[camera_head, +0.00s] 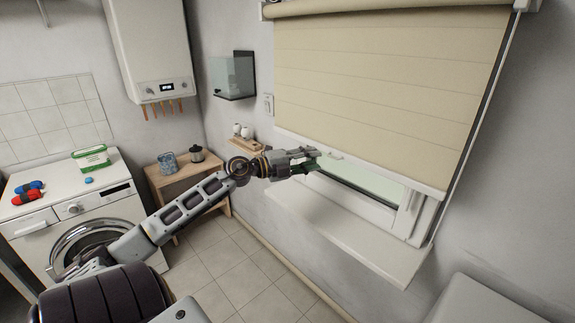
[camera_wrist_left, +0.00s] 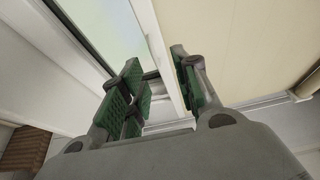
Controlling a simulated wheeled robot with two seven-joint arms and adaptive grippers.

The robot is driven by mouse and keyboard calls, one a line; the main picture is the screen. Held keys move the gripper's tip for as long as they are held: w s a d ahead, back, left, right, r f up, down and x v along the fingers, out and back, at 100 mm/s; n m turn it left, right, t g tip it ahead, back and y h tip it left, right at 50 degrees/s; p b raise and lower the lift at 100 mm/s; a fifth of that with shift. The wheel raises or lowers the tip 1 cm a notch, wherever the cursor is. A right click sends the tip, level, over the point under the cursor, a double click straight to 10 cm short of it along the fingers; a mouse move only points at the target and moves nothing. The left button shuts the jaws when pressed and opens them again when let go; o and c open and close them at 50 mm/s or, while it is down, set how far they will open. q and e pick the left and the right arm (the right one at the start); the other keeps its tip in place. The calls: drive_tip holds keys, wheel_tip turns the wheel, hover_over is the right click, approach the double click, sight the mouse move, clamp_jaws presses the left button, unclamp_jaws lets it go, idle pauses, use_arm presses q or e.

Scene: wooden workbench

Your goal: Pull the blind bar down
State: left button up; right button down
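The beige blind (camera_head: 390,80) hangs over the window, lowered most of the way. Its white bottom bar (camera_head: 380,171) slants across the view, with a strip of window showing below it. My left gripper (camera_head: 312,158) is at the bar's left part, at about bar height. In the left wrist view, the green-padded fingers (camera_wrist_left: 162,88) stand apart, and the white bar (camera_wrist_left: 160,55) runs between them. It lies nearer the right finger; a gap shows on the left. Contact with the bar cannot be told. My right gripper is not in view.
The window sill (camera_head: 350,235) juts out below the window. A small wooden shelf (camera_head: 245,144) with white items and a glass cabinet (camera_head: 232,75) are on the wall to the left. A wooden table (camera_head: 180,180) and a washing machine (camera_head: 95,215) stand further left.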

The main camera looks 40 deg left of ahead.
use_arm(q)
drive_tip(key=v, duration=0.7)
drive_tip(key=shift+s+a+b, duration=0.15)
drive_tip(key=shift+s+b, duration=0.1)
drive_tip(key=shift+b, duration=0.05)
drive_tip(key=shift+r, duration=0.15)
